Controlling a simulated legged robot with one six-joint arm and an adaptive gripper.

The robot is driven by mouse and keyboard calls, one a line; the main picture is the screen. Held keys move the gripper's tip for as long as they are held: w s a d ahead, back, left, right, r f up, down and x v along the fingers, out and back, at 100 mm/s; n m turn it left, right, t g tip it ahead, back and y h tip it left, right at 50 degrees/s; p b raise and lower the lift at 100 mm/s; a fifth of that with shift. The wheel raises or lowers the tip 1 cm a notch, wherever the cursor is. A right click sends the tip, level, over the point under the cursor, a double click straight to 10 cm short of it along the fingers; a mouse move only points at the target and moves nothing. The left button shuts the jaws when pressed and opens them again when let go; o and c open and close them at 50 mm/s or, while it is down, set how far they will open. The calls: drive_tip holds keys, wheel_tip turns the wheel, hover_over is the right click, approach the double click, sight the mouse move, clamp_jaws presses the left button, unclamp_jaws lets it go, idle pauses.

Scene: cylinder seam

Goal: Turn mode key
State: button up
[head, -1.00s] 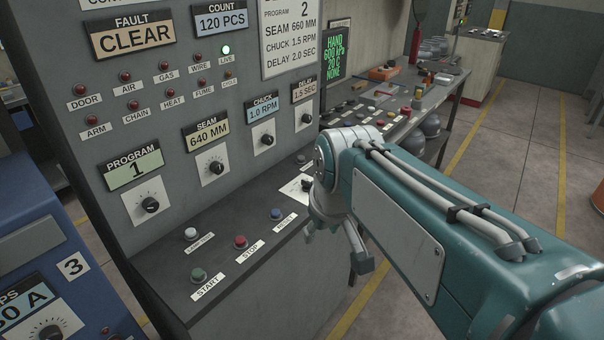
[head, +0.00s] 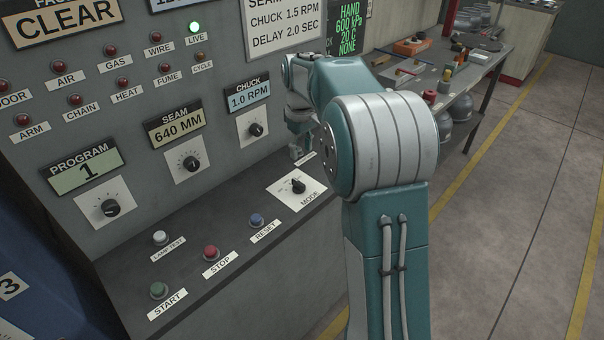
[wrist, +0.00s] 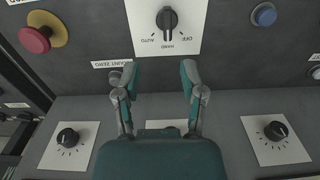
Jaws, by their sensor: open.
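The mode key (head: 297,186) is a black knob on a white plate labelled MODE, on the sloping desk of the grey cabinet. In the wrist view the mode key (wrist: 167,20) shows at the top, upside down, with OFF, HAND and AUTO marks; its pale line points at HAND. My gripper (wrist: 160,76) is open and empty, its two fingers apart below the plate in that picture and not touching the key. In the head view my gripper (head: 298,149) is partly hidden by my arm, beyond the key and near the upright panel.
A blue reset button (head: 257,220) and a red stop button (head: 211,252) sit left of the key. In the wrist view, a red emergency button (wrist: 35,39) stands at upper left and dials (wrist: 276,130) on the upright panel flank my gripper. A cluttered bench (head: 480,70) stands behind.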

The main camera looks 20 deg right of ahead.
sight(299, 181)
drive_tip(key=a+f, duration=0.1)
drive_tip(key=f, duration=0.1)
drive_tip(key=a+f, duration=0.1)
drive_tip(key=f, duration=0.1)
drive_tip(key=shift+s+a, duration=0.15)
drive_tip(key=shift+a, duration=0.15)
drive_tip(key=f, duration=0.2)
drive_tip(key=d+f, duration=0.1)
drive_tip(key=f, duration=0.1)
drive_tip(key=d+f, duration=0.1)
drive_tip(key=f, duration=0.1)
drive_tip(key=shift+d, duration=0.25)
drive_tip(key=shift+a+f, duration=0.15)
drive_tip(key=shift+f, duration=0.1)
drive_tip(key=shift+a, duration=0.75)
drive_tip(key=c, duration=0.5)
drive_tip(key=shift+d, duration=0.25)
clamp_jaws()
drive_tip(key=shift+d, duration=0.2)
